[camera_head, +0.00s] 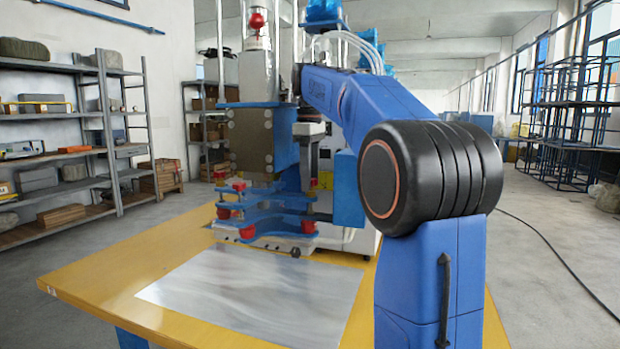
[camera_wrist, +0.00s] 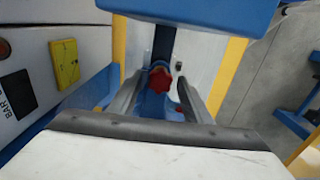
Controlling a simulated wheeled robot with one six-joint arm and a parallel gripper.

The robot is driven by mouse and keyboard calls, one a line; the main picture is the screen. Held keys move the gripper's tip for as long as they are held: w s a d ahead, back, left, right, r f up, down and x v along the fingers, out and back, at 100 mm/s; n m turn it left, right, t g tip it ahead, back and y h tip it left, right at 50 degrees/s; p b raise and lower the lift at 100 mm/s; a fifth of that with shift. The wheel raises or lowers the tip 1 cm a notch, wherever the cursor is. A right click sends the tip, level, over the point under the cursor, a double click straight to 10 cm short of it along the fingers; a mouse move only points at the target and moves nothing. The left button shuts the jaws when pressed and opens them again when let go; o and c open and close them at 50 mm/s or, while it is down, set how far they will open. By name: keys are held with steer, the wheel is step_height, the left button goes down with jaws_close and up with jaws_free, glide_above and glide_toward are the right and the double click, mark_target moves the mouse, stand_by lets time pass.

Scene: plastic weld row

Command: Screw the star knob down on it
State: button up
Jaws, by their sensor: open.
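A red star knob (camera_wrist: 159,80) shows in the wrist view on a blue part, below a dark vertical strip. My gripper (camera_wrist: 158,88) is open, with one grey finger to the left of the knob and one to the right. The knob appears between the fingers, with gaps at both sides; I cannot tell whether the tips reach its height. In the head view, the blue clamp fixture (camera_head: 265,213) with several red knobs stands at the machine's base. My arm hides part of the area there, and I cannot tell which knob is the one below my gripper.
The press machine (camera_head: 255,135) rises behind the fixture. A bare metal sheet (camera_head: 250,290) lies flat on the yellow table (camera_head: 110,265) in front. A blue housing (camera_wrist: 200,10) crosses the top of the wrist view. Shelves (camera_head: 70,150) stand at the left wall, away from the table.

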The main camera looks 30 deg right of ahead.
steer(key=shift+c, duration=0.7)
steer(key=c, duration=0.9)
steer(key=shift+o, duration=0.2)
steer(key=m, duration=1)
steer(key=shift+d, duration=0.1)
steer(key=o, duration=0.7)
steer(key=shift+m, duration=0.4)
steer(key=o, duration=0.8)
